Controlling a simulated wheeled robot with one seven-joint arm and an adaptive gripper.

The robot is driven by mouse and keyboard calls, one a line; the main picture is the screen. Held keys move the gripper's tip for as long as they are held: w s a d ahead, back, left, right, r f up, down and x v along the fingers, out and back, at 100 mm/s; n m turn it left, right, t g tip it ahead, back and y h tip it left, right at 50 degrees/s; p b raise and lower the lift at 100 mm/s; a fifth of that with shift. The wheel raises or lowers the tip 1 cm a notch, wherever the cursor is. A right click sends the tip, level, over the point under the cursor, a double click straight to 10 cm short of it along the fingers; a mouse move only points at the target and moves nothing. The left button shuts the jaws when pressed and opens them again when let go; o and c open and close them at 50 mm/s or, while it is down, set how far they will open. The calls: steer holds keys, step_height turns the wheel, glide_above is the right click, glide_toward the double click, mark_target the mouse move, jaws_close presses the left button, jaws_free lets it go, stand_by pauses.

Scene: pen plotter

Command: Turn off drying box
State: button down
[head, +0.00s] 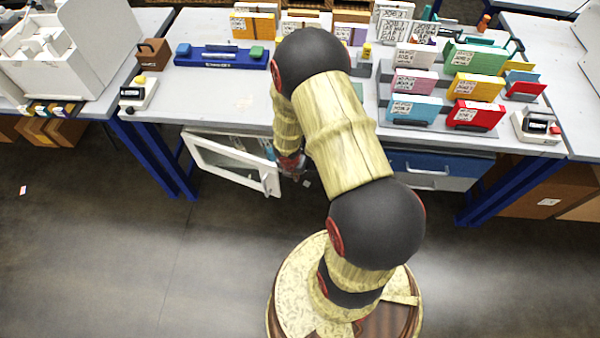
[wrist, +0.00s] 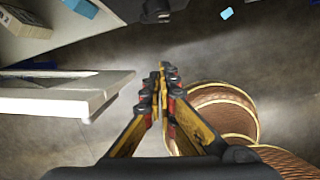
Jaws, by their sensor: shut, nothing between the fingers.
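A white-framed door with a glass pane (head: 232,163) stands open below the front edge of the table. It looks like part of the drying box, but the box body is mostly hidden behind my arm and the table top. The white frame also shows at the left of the wrist view (wrist: 65,106). My gripper (wrist: 165,72) is shut and empty, just right of the door frame, apparently apart from it. In the head view my arm mostly hides the gripper. I cannot make out a switch on the box.
A blue-fronted drawer (head: 430,165) is right of my arm under the table. The table (head: 235,105) holds several coloured card holders, a blue bar (head: 220,57) and a small white device with a yellow button (head: 138,93). The floor in front is clear.

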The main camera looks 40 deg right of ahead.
steer(key=shift+f, duration=0.1)
steer(key=w+d+f+b, duration=0.3)
steer(key=d+f+b, duration=0.2)
steer(key=f, duration=0.4)
steer(key=shift+d+f+b, duration=0.25)
steer(key=shift+d+b, duration=0.05)
steer(key=shift+b, duration=0.2)
steer(key=shift+w, duration=0.1)
